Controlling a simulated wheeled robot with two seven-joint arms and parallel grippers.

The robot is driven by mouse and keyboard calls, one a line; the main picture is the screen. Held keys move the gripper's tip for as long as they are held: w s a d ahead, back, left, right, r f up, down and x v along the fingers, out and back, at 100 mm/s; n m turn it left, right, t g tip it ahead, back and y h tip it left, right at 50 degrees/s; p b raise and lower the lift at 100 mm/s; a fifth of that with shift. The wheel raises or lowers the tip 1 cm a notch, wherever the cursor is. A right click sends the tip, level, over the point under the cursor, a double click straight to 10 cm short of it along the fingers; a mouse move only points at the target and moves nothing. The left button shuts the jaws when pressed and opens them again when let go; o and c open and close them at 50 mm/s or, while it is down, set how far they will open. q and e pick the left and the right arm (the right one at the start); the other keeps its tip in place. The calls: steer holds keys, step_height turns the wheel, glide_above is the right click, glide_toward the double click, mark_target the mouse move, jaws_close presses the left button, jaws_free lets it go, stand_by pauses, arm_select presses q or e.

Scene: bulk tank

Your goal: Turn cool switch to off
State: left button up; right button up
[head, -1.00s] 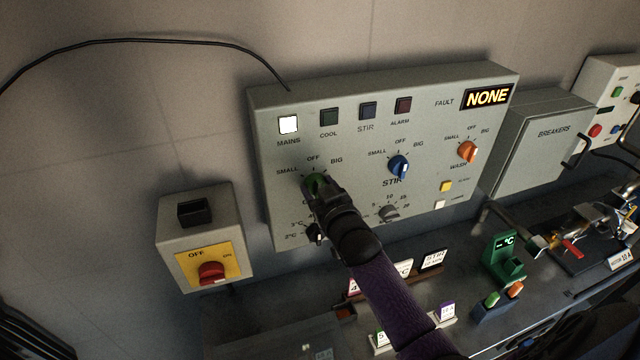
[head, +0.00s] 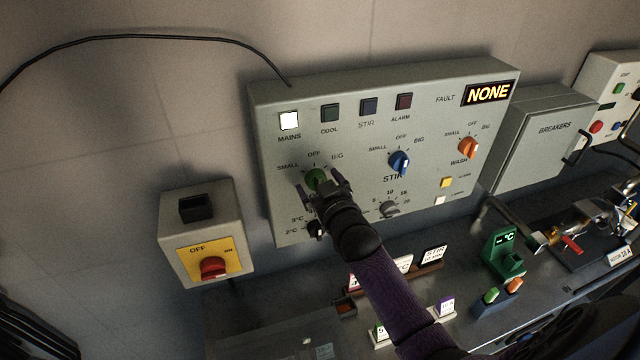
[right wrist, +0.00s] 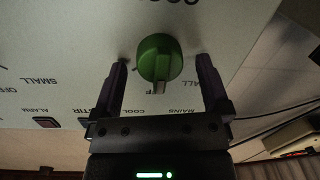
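The cool switch is a green knob (head: 316,178) on the left of the grey control panel (head: 440,115), with the marks SMALL, OFF and BIG around it. In the right wrist view the green knob (right wrist: 160,57) has its pointer toward the OFF mark, which is partly covered. My right gripper (head: 319,182) is open in front of the knob. In the right wrist view its fingers (right wrist: 162,72) stand on either side of the knob, with a gap on both sides. The COOL lamp (head: 330,113) is dark. My left gripper is not in view.
A blue stir knob (head: 399,163) and an orange wash knob (head: 467,147) sit to the right. A temperature dial (head: 315,229) is just below my gripper. A red mains switch (head: 212,267) is at the lower left. The MAINS lamp (head: 289,121) is lit.

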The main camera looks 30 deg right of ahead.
steer(key=s+a+p, duration=0.1)
steer(key=s, duration=0.8)
steer(key=shift+s+a+r, duration=0.35)
steer(key=shift+s+a, duration=0.05)
